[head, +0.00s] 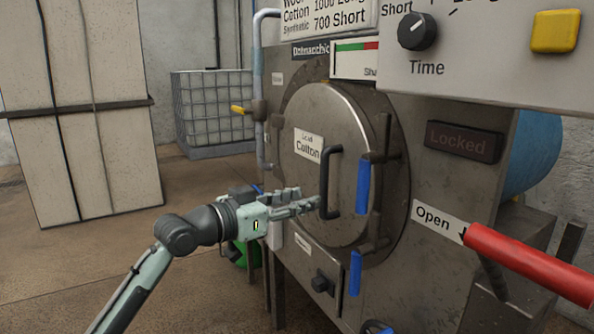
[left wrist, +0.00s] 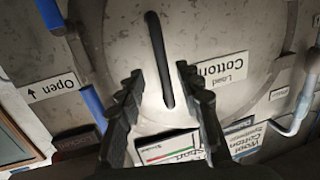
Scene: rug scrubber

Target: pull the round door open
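The round door (head: 335,220) is a worn grey metal disc on the machine front and looks closed. Its black bar handle (head: 327,180) stands upright on the door face, and shows in the left wrist view (left wrist: 160,60). My left gripper (head: 312,204) reaches in from the left to the lower part of the handle. In the left wrist view its two fingers (left wrist: 160,78) are spread apart, with the handle bar between them and gaps on both sides. How deep the bar sits between the fingers is hard to tell. My right gripper is not in view.
Blue-gripped latch levers (head: 363,186) sit at the door's right edge. A dark "Locked" panel (head: 463,141) and a red lever (head: 530,265) beside an "Open" label (head: 437,221) are farther right. A pipe (head: 258,80) runs left of the door.

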